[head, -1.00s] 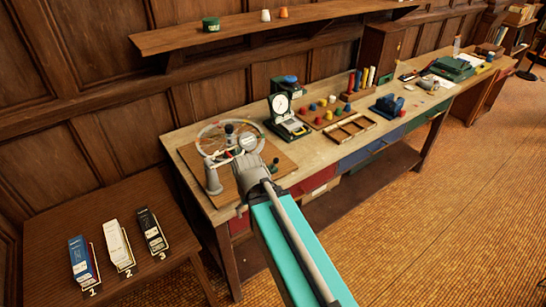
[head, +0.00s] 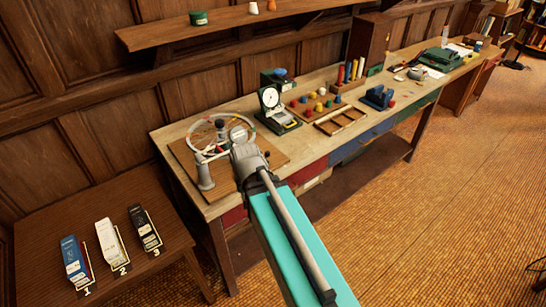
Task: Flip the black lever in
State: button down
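Three upright slanted pieces stand in a row on a low brown side table (head: 40,225) at the lower left. The black one (head: 144,228) is at the right, by number 3. The white one (head: 111,244) is by number 2 and the blue one (head: 76,261) by number 1. The black piece leans back; whether it is the lever is too small to tell. My gripper (head: 238,136) is at the end of my arm, over the near left end of the long bench, right of and apart from the black piece. Its fingers are not clear.
A ring-shaped apparatus (head: 204,173) on a wooden board sits just beside my gripper. A dial instrument (head: 272,101), coloured pegs and a wooden tray (head: 341,122) stand further along the bench (head: 180,130). A wall shelf (head: 160,38) hangs above.

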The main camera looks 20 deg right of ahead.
jog(key=w+d+r+m+t, duration=0.1)
jog(key=w+d+m, duration=0.2)
jog(key=d+m, duration=0.4)
jog(key=w+d+r+m+t+y, duration=0.1)
jog(key=w+d+m+t, duration=0.1)
jog(key=w+d+m, duration=0.2)
jog(key=w+d+r+m+t+p, duration=0.1)
jog(key=w+d+m, duration=0.3)
jog(key=d+m, duration=0.6)
jog(key=m, duration=0.7)
jog(key=shift+r+t, duration=0.15)
jog(key=shift+t, duration=0.25)
jog(key=shift+w+d+f, duration=0.1)
jog(key=shift+w+f, duration=0.05)
jog(key=shift+f, duration=0.1)
jog(key=w+a+f+b, duration=0.3)
jog(key=w+f+b, duration=0.4)
jog(key=b, duration=0.1)
jog(key=shift+w+f, duration=0.25)
jog(key=shift+w, duration=0.15)
jog(key=shift+w+d+r, duration=0.1)
jog(key=shift+d, duration=0.1)
jog(key=shift+p, duration=0.35)
